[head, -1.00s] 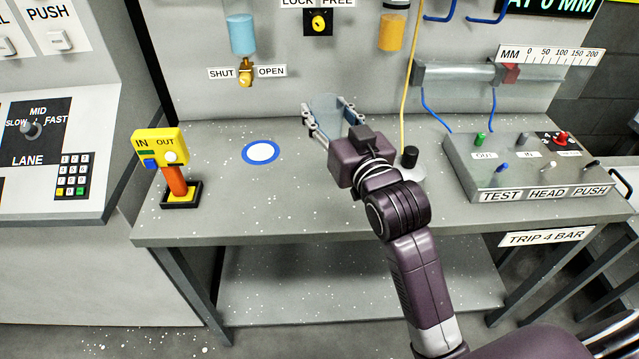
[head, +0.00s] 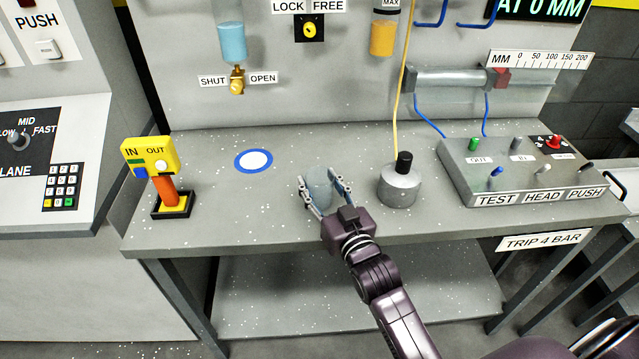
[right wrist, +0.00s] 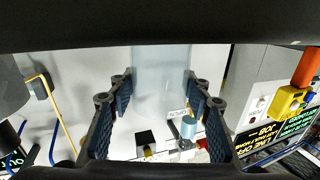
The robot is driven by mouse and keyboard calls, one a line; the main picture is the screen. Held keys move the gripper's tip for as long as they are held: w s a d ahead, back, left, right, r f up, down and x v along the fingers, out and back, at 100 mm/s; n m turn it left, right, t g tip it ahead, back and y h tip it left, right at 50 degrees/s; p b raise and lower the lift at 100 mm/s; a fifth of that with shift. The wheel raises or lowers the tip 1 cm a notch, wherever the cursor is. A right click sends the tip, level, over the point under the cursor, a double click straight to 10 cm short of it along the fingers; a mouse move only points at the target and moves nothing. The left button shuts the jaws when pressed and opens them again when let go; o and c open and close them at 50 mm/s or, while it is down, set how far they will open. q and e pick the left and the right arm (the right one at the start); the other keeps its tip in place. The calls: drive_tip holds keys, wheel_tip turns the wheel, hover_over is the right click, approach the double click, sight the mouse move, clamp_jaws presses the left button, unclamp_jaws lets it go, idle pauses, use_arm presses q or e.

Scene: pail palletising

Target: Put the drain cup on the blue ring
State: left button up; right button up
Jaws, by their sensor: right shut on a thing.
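The drain cup (head: 319,186) is a pale blue, see-through cup. My right gripper (head: 322,193) is shut on it, with one finger on each side. In the right wrist view the cup (right wrist: 160,85) shows between the two padded fingers (right wrist: 158,100). The blue ring (head: 239,162) lies flat on the bench with a white centre, to the left of the cup and a little farther back. The cup is apart from the ring. Whether the cup touches the bench is hard to tell. My left gripper is not in view.
A yellow IN/OUT box on an orange post (head: 163,183) stands left of the ring. A grey cylinder with a black knob (head: 400,184) stands right of my gripper. The test head push box (head: 520,172) is farther right. Bench between cup and ring is clear.

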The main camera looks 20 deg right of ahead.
drive_tip(key=shift+f, duration=0.1)
drive_tip(key=o, duration=1.2)
drive_tip(key=shift+c, duration=0.2)
